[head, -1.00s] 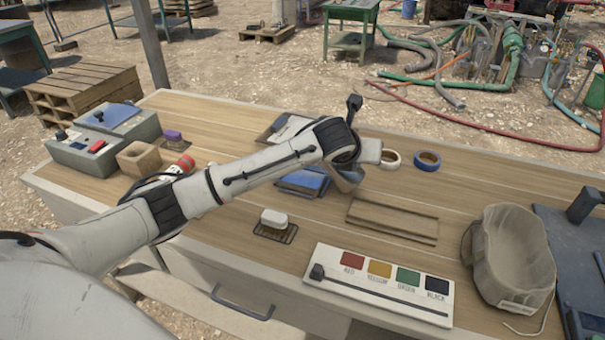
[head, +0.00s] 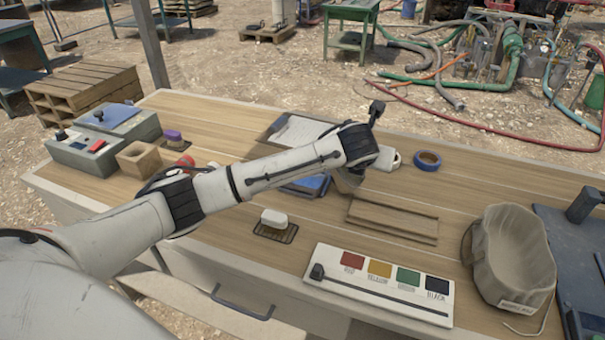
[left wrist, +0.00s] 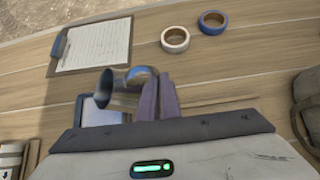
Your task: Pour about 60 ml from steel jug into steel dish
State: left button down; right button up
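My left gripper (left wrist: 157,92) shows in the left wrist view as two purple fingers close together. They are shut on a shiny steel jug (left wrist: 106,90), whose dark round mouth faces left and whose curved metal part runs over the fingertips. The jug looks tilted. Below it is a blue-edged flat thing with a pale top (left wrist: 100,117), partly hidden by the jug and gripper; it also shows in the head view (head: 308,186) beside my left wrist. I cannot make out the steel dish or any liquid. My right gripper is not in view.
A clipboard (left wrist: 92,45), white tape roll (left wrist: 175,39) and blue tape roll (head: 428,160) lie beyond the gripper. A white block on a dark rack (head: 274,221), a colour-labelled board (head: 380,283) and a beige bag (head: 513,255) are nearer.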

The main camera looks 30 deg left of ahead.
pick_arm(q)
jog(key=shift+w+d+f+m+g+y+b, duration=0.15)
jog(key=shift+w+d+f+m+g+y, duration=0.25)
jog(key=shift+d+y, duration=0.5)
jog(key=shift+w+d+f+m+g+y+b, duration=0.1)
jog(key=shift+w+d+f+m+y, duration=0.15)
jog(key=shift+d+f+m+y, duration=0.5)
jog(key=shift+w+d+f+m+g+y+b, duration=0.2)
jog(key=shift+w+d+m+y, duration=0.15)
jog(key=shift+d+y, duration=0.65)
jog(key=shift+d, duration=0.1)
